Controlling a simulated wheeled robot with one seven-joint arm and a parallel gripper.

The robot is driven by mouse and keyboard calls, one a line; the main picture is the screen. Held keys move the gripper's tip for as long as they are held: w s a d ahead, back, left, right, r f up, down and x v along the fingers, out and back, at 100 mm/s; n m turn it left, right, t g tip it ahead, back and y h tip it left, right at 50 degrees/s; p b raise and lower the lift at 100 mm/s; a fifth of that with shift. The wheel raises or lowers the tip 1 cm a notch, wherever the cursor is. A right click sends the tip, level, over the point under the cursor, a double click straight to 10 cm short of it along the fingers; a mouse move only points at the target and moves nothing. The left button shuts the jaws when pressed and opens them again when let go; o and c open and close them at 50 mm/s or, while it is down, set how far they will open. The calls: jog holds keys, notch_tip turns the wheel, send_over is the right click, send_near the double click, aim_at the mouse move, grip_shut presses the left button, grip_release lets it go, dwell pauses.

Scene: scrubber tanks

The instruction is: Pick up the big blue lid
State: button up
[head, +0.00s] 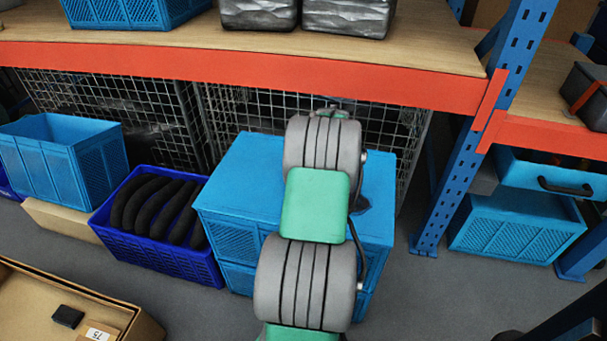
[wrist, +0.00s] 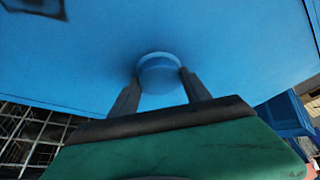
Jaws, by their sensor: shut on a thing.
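The big blue lid (head: 245,170) is the flat top of the blue crate stack (head: 228,237) in the middle of the head view. In the wrist view the lid (wrist: 90,60) fills most of the picture, with a round blue knob (wrist: 158,72) on it. My gripper (wrist: 159,82) is shut on this knob, with one dark finger on each side. In the head view my arm hides the gripper and the knob. I see no clear gap between lid and crate.
A dark blue crate of black curved pieces (head: 118,247) stands close on the left, with a light blue crate (head: 60,160) beyond it. A shelf with an orange beam (head: 240,75) runs above and behind. A blue upright (head: 440,190) stands right, with grey floor between.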

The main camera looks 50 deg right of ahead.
jog(key=shift+r, duration=0.65)
notch_tip(320, 180, up, 3)
jog(key=shift+f+p, duration=0.2)
jog(key=shift+p, duration=0.15)
jog(key=s+a+r+p, duration=0.2)
jog(key=s+a+r, duration=0.5)
jog(key=s+r, duration=0.2)
jog(key=s, duration=0.2)
jog(key=shift+s+a+r, duration=0.3)
jog(key=shift+s, duration=0.05)
jog(key=shift+r+p, duration=0.55)
jog(key=shift+r, duration=0.25)
notch_tip(320, 180, up, 5)
jog(key=p, duration=0.3)
jog(key=shift+p, duration=0.4)
